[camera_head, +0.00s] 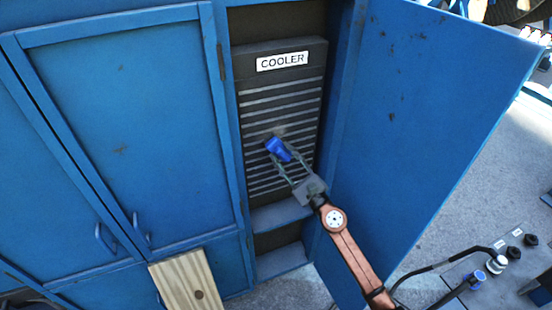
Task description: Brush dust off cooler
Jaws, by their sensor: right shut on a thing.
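The cooler (294,97) is a dark panel with light horizontal slats and a white "COOLER" label, set inside an open blue cabinet bay. My right gripper (281,158) is in front of the slats, shut on a small blue object, which looks like the brush (278,149). The blue object is at or very close to the middle of the slats; contact cannot be told for sure. A faint greyish patch shows on the slats around it. Bristles are hidden. My left gripper is not in view.
An open blue door (430,120) stands on the right of the bay, close to my right arm. Closed blue doors (125,125) are on the left. A wooden board (186,280) leans at the bottom. A panel with knobs (497,265) is at the lower right.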

